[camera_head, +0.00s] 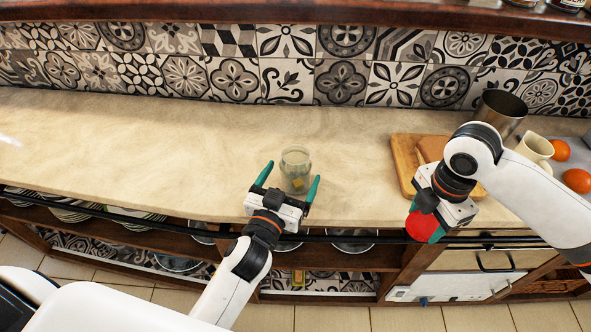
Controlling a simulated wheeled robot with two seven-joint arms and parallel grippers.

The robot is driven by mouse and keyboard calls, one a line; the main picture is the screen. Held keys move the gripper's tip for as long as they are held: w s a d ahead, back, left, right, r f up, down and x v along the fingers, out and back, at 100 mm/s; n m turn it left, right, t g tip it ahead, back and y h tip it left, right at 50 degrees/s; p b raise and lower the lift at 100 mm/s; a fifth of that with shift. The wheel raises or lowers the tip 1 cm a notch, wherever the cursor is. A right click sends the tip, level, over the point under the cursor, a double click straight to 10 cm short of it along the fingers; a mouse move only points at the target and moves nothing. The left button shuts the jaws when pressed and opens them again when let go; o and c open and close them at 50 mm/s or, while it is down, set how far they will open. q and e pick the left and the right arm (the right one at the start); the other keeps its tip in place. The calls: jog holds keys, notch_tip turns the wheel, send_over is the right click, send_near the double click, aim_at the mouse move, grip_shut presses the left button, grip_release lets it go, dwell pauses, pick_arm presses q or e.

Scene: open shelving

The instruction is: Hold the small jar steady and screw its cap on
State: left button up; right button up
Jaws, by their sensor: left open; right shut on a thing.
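The small glass jar (295,163) stands upright on the stone counter (150,145), with no cap on it and something yellowish inside. My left gripper (291,176) is open, with its green fingers on either side of the jar's lower part. I cannot tell whether the fingers touch the glass. My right gripper (426,236) is shut on a red round cap (421,226). It holds the cap at the counter's front edge, to the right of the jar and apart from it.
A wooden board (402,160) lies right of the jar, partly behind my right arm. A metal cup (499,112), a white mug (536,147) and orange fruits (577,181) stand at the far right. The counter left of the jar is clear. Open shelves with plates lie below.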

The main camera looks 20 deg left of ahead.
aim_at(300, 160)
pick_arm(q)
jog(key=w+p, duration=0.1)
jog(key=w, duration=0.3)
jog(key=shift+d, duration=0.1)
pick_arm(e)
jog(key=shift+r, duration=0.5)
pick_arm(q)
jog(key=shift+w+f, duration=0.1)
jog(key=shift+w, duration=0.45)
jog(key=shift+c, duration=0.3)
jog(key=c, duration=1.1)
jog(key=shift+o, duration=0.2)
